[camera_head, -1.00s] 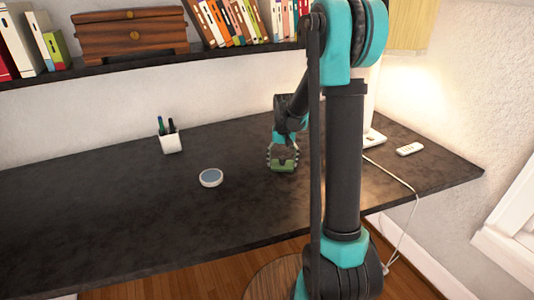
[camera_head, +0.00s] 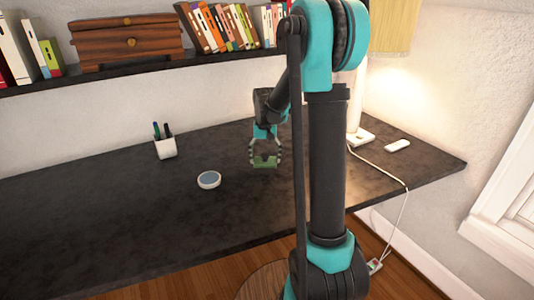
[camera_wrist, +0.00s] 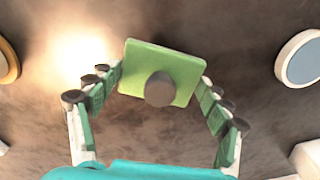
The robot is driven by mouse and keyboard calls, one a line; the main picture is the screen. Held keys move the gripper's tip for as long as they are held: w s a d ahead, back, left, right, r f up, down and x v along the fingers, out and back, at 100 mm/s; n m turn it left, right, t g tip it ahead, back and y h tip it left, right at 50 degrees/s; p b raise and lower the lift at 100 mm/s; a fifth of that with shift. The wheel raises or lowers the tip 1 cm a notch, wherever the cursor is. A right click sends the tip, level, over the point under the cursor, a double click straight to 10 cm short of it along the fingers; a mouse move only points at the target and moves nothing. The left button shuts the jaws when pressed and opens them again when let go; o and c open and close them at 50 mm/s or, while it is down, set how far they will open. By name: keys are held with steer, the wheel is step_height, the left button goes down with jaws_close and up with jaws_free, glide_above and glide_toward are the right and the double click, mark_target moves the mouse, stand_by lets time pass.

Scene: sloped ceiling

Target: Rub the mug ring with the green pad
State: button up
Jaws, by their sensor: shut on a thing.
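My gripper (camera_head: 265,152) is over the dark desk, right of the round disc in the head view. It is shut on the green pad (camera_head: 265,162), a flat square pad with a dark round knob. In the wrist view the pad (camera_wrist: 180,62) sits between the fingertips of my gripper (camera_wrist: 160,84), knob towards the camera. The pad looks a little above the desk, but I cannot tell the exact gap. I cannot make out a mug ring on the mottled desk top; part of the desk is hidden behind my arm.
A white-rimmed disc with a blue-grey top (camera_head: 209,180) and a white pen cup (camera_head: 165,148) are on the desk (camera_head: 110,220). A lamp (camera_head: 361,138), its cord and a white remote (camera_head: 397,145) are at right. A tan-rimmed round thing (camera_wrist: 7,62) shows at the wrist view's left edge.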

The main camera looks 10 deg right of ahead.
steer(key=shift+r, duration=2.15)
